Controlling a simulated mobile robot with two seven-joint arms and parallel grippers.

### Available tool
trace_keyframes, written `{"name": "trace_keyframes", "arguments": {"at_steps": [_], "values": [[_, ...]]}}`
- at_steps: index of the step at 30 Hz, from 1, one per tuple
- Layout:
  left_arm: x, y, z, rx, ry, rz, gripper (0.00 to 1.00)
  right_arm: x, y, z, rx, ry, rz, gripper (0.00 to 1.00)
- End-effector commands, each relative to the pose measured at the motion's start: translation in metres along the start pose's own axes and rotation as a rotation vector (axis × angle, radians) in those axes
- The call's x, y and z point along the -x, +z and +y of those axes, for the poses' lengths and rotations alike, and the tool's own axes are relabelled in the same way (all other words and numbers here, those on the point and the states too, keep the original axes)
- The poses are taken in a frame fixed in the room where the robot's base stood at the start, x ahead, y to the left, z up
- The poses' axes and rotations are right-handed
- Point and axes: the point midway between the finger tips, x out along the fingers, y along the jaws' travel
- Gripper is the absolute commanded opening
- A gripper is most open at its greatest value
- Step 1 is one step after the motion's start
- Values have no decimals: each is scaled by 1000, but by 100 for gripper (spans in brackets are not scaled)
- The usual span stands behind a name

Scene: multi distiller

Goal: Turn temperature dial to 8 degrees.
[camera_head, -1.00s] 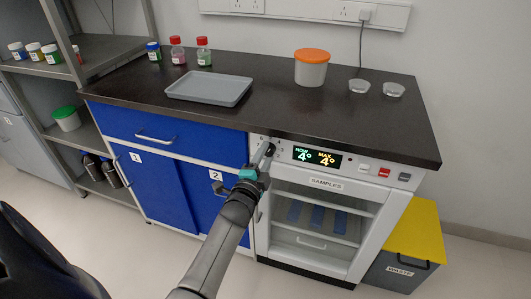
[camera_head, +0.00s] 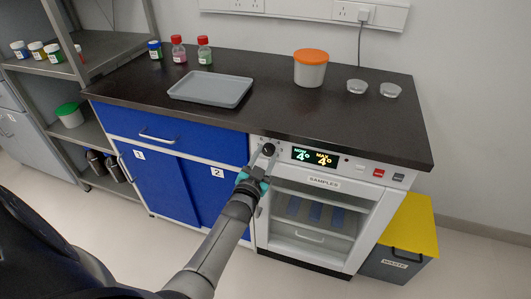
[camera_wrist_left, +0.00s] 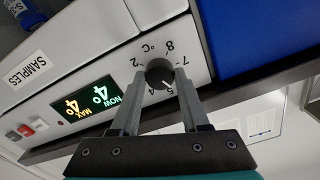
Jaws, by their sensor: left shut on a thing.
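The temperature dial (camera_head: 268,150) is a small black knob on the white fridge front, left of the display. In the left wrist view the dial (camera_wrist_left: 160,73) has a white pointer line aimed toward the 4 and 5 marks; 7, 8 and 2 are also printed around it. The display (camera_head: 317,157) reads NOW 4° and MAX 4°; it also shows in the left wrist view (camera_wrist_left: 87,105). My left gripper (camera_head: 263,156) is shut on the dial, one finger on each side, as the left wrist view (camera_wrist_left: 162,82) shows. My right gripper is not in view.
The black worktop (camera_head: 290,110) overhangs the panel just above the dial. Blue cupboard doors (camera_head: 160,185) are left of it. The fridge (camera_head: 310,215) marked SAMPLES is below. A yellow-lidded WASTE bin (camera_head: 410,225) stands at the right.

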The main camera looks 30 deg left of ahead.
Motion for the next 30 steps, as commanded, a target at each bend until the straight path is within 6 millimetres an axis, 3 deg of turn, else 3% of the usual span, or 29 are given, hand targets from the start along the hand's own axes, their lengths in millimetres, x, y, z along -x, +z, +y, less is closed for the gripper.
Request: {"name": "trace_keyframes", "arguments": {"at_steps": [30], "values": [[0, 0, 0, 963, 2, 2, 0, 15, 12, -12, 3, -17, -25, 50]]}}
